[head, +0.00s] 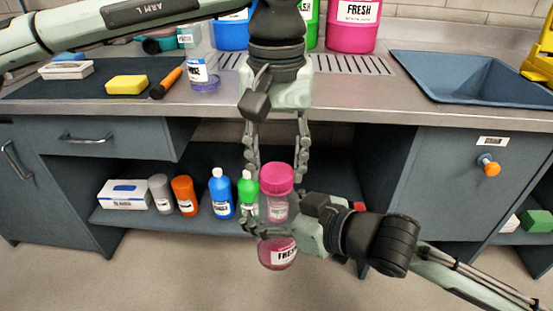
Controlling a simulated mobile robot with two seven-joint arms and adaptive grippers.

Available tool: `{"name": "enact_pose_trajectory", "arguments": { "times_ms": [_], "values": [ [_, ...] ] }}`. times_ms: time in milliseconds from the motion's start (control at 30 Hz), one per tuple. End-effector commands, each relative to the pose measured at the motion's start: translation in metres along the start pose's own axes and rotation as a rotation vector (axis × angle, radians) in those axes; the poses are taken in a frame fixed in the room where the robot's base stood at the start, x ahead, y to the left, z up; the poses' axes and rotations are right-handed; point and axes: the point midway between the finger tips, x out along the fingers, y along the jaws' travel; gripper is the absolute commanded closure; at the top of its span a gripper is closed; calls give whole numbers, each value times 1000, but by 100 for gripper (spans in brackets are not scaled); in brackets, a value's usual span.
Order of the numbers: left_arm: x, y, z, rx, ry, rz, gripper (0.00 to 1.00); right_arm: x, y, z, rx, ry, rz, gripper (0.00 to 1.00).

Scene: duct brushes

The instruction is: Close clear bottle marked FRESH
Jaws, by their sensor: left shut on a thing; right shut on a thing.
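The clear bottle (284,253) marked FRESH is upright in mid-air in front of the counter, with pink liquid low inside. My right gripper (265,229) comes from the right and is shut on the bottle's body, covering part of it. A pink cap (277,179) is at the bottle's top; I cannot tell whether it is fully tight. My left gripper (277,170) points down from above and is shut on the pink cap, with one finger on each side.
Blue, green and pink containers (353,24) stand at the counter's back, left of a blue sink (475,78). A yellow sponge (126,85), an orange-handled tool (167,82) and a clear jar (204,78) are on the left. Several bottles (221,193) line the shelf below.

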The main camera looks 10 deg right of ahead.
Motion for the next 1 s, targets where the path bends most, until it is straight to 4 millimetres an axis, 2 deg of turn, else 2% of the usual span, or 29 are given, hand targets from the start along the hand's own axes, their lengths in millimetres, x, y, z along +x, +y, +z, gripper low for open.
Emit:
{"name": "enact_pose_trajectory", "arguments": {
  "times_ms": [300,433,567,833,867,1000],
  "values": [
    [0,2,1,725,2,1,67,0,0,0,0,0,0,100],
    [0,2,1,932,2,1,67,0,0,0,0,0,0,100],
    [0,2,1,1018,1,0,67,0,0,0,0,0,0,100],
    [0,2,1,1025,2,-1,67,0,0,0,0,-1,0,100],
    [0,2,1,1025,2,-1,55,0,0,0,0,-1,0,100],
    [0,2,1,1024,2,0,37,0,0,0,0,-1,0,100]
  ]
}}
